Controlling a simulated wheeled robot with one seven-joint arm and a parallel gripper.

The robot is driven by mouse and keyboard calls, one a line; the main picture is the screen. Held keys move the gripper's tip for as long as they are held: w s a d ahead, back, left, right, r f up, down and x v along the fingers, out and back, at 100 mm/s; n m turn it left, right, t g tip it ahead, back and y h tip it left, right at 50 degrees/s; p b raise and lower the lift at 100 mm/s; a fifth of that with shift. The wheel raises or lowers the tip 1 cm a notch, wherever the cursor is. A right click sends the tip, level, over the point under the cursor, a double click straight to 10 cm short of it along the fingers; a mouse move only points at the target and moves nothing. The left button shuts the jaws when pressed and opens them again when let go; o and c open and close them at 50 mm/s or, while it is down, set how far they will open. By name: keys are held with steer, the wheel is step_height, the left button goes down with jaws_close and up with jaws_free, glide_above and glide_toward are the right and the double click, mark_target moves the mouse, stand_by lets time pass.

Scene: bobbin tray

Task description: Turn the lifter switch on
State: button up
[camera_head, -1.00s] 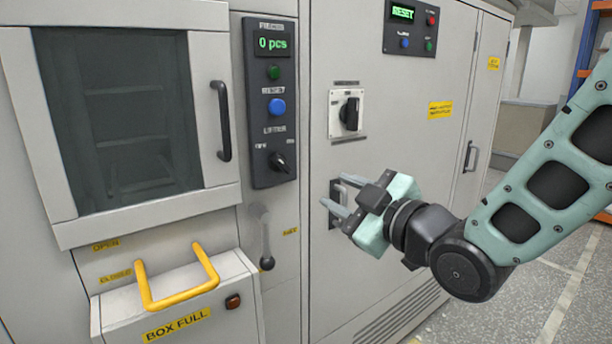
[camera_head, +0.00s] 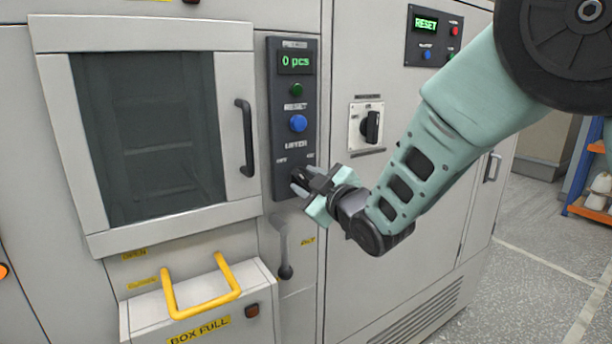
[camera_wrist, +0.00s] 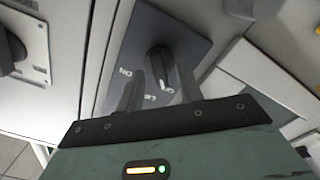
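The lifter switch is a black rotary knob on the dark control panel (camera_head: 283,90), under the LIFTER label with OFF at left and ON at right. In the head view my gripper (camera_head: 300,184) is at the knob and mostly hides it. In the wrist view the lifter knob (camera_wrist: 160,62) shows between the two fingers of my gripper (camera_wrist: 160,78), which are apart, one on each side. I see a gap beside the knob; whether a finger touches it I cannot tell. The ON mark shows left of the knob. I cannot tell its setting.
The same panel has a green button (camera_head: 296,90) and a blue reset button (camera_head: 298,123). A black door handle (camera_head: 246,138) is to the left, a grey lever (camera_head: 284,255) below. Another rotary switch (camera_head: 370,127) is to the right. A yellow-handled box (camera_head: 200,300) juts out below.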

steer(key=shift+w+a, duration=0.3)
steer(key=shift+w, duration=0.1)
jaws_close()
